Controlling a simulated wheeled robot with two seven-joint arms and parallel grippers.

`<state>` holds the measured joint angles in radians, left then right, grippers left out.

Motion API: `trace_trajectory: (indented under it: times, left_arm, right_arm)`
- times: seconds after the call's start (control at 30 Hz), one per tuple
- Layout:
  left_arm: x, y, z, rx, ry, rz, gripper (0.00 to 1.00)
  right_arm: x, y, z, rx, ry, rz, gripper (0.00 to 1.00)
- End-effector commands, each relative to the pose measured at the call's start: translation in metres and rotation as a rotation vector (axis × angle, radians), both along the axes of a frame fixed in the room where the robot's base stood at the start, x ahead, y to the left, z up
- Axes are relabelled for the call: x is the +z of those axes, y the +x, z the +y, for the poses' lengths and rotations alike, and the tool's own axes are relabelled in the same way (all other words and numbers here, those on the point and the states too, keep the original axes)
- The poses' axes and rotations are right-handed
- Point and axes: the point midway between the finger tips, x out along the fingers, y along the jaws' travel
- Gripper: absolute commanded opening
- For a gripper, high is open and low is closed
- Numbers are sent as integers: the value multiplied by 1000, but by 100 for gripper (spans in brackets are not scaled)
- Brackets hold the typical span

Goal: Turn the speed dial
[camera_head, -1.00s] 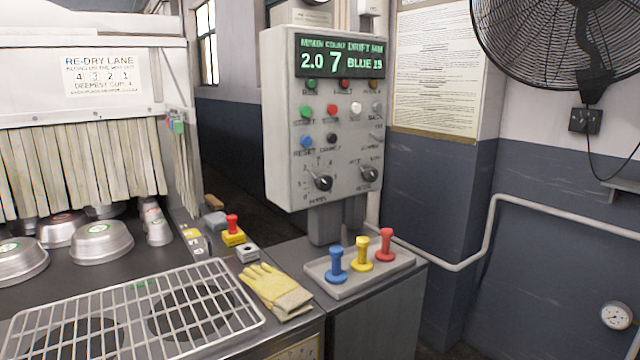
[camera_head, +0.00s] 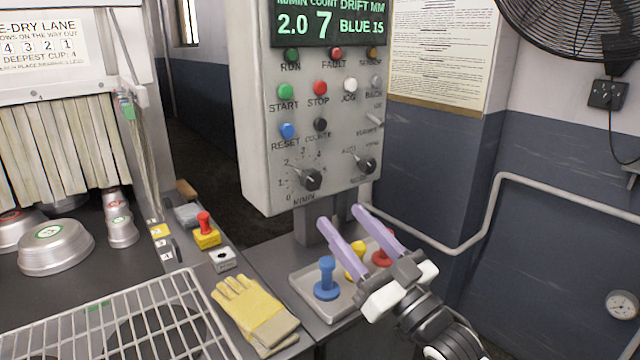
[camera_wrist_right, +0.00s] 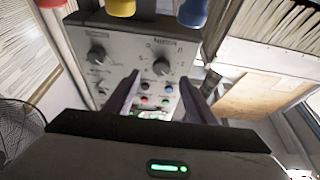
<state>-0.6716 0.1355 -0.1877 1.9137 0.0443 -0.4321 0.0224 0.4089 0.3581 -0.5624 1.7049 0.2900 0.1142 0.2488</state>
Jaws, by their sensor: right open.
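The speed dial (camera_head: 311,179) is a black knob labelled M/MIN, with a numbered scale, at the lower left of the grey control panel (camera_head: 262,120). In the right wrist view the same dial (camera_wrist_right: 161,66) shows upside down, above and between the fingers. My right gripper (camera_head: 340,222) is open and empty, its two lilac fingers pointing up toward the panel. It is below and in front of the dial, apart from it. The fingers (camera_wrist_right: 160,95) also show in the right wrist view. My left gripper is not in view.
A second black knob (camera_head: 364,165) sits right of the dial. Below, a tray (camera_head: 335,307) holds blue (camera_head: 326,280), yellow and red handled pieces, partly behind my gripper. Yellow gloves (camera_head: 252,312) and a wire rack (camera_head: 120,325) lie left. A pipe (camera_head: 478,222) runs along the right wall.

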Motion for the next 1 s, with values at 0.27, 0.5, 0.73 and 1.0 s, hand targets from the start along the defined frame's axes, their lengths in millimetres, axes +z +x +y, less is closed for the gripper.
trace_trajectory:
  times: [0.27, 0.5, 0.73, 1.0]
  left_arm:
    - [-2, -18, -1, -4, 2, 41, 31]
    - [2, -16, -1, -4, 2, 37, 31]
    - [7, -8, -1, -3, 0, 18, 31]
    - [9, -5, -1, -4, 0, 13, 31]
  right_arm:
    - [23, 39, 29, 0, 1, -3, 50]
    - [33, 61, 45, 0, 0, -1, 50]
    - [34, 66, 48, 0, -1, -1, 50]
    - [34, 65, 48, 0, -1, -1, 29]
